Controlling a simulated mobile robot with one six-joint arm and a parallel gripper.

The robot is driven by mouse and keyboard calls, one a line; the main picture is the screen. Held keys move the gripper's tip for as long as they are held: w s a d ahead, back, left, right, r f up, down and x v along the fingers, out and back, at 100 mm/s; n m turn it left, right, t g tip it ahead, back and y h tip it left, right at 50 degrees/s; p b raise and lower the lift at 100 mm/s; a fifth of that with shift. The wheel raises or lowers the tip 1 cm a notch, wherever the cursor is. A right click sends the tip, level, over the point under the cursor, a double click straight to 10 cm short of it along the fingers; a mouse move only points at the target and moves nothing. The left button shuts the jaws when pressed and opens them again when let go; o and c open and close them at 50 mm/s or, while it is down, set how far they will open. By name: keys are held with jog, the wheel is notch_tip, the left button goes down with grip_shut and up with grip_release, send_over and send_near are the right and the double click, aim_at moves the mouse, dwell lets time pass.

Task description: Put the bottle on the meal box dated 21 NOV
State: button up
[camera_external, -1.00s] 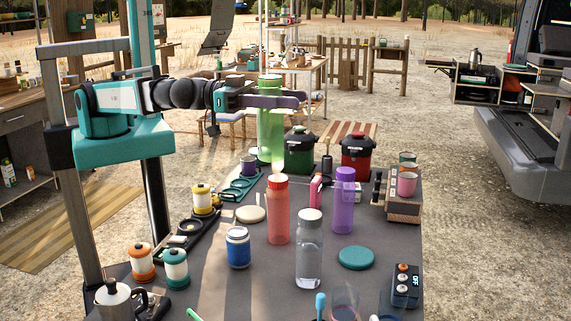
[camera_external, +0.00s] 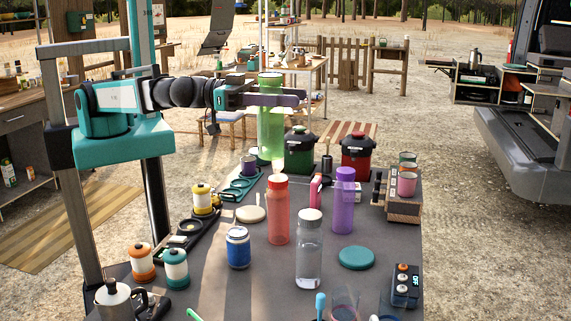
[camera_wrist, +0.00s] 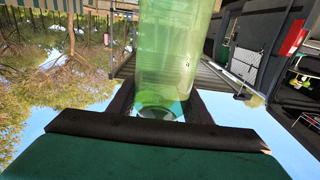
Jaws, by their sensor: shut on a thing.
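My gripper (camera_external: 272,99) is shut on a tall translucent green bottle (camera_external: 270,130), high on its body. The bottle is upright at the far end of the grey table; whether its base clears the tabletop is hard to tell. In the wrist view, the green bottle (camera_wrist: 178,50) stands between the two dark fingers of my gripper (camera_wrist: 160,100).
A red bottle (camera_external: 278,215), a purple bottle (camera_external: 344,205) and a clear bottle (camera_external: 309,255) stand mid-table. A green pot (camera_external: 299,155) and a red pot (camera_external: 357,158) with black lids are right of the held bottle. A teal disc (camera_external: 356,258) lies near the front.

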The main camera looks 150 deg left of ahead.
jog(key=s+a+f+n+g+y+b, duration=0.1)
jog(key=s+a+f+n+g+b, duration=0.3)
jog(key=s+a+f+g, duration=0.2)
jog(key=s+a+f+n+g+y+b, duration=0.1)
jog(key=s+a+f+n+g+b, duration=0.3)
jog(key=s+a, duration=0.7)
jog(key=s+a+f+n+g+y+b, duration=0.1)
jog(key=s+a+f+n+g+b, duration=0.4)
jog(key=s+a+g, duration=0.4)
jog(key=s+f+b, duration=0.1)
jog(key=s+f, duration=0.1)
jog(key=s, duration=0.2)
jog(key=shift+s+f+g+y, duration=0.25)
jog(key=shift+f+g+y, duration=0.05)
jog(key=shift+f, duration=0.1)
jog(key=shift+w, duration=0.15)
jog(key=w+a+f+p, duration=0.1)
jog(key=w+a, duration=0.8)
jog(key=a, duration=0.3)
jog(key=shift+w+a+f, duration=0.15)
jog(key=shift+a+f, duration=0.1)
jog(key=shift+a, duration=0.15)
jog(key=shift+f+p, duration=0.5)
jog(key=shift+f, duration=1.35)
